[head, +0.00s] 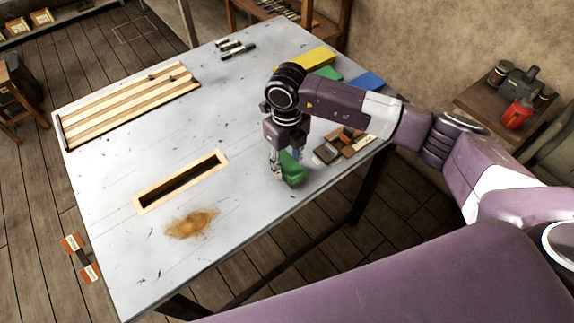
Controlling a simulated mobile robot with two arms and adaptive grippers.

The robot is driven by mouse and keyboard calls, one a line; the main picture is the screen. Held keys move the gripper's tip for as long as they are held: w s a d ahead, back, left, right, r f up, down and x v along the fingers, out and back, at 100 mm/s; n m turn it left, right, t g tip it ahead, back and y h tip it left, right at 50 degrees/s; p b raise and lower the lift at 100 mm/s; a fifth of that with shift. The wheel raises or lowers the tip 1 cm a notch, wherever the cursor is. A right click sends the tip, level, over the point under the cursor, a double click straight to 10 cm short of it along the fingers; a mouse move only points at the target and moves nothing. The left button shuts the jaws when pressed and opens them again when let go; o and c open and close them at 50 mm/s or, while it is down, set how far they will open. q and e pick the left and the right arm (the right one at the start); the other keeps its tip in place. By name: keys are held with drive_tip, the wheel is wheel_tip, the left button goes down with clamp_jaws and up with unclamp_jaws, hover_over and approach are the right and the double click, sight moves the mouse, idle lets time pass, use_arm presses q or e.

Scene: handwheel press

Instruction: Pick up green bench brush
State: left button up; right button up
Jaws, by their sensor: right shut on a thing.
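The green bench brush (292,170) is on or just above the metal table, near its right front edge. Its upper part is partly hidden by my right gripper. My right gripper (280,167) points down from above and is shut on the green brush. I cannot tell whether the brush still touches the table. My left gripper is not in view.
The table (130,130) has a framed slot (180,182), a rusty stain and a slatted wooden panel (130,103). Yellow (306,60) and blue (368,81) blocks lie behind my right arm. Small wood and dark pieces (345,142) lie right of the gripper. The middle is clear.

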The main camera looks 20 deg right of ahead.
sight(287, 162)
drive_tip(key=shift+r, duration=0.5)
wheel_tip(287, 162, up, 19)
drive_tip(key=b, duration=0.5)
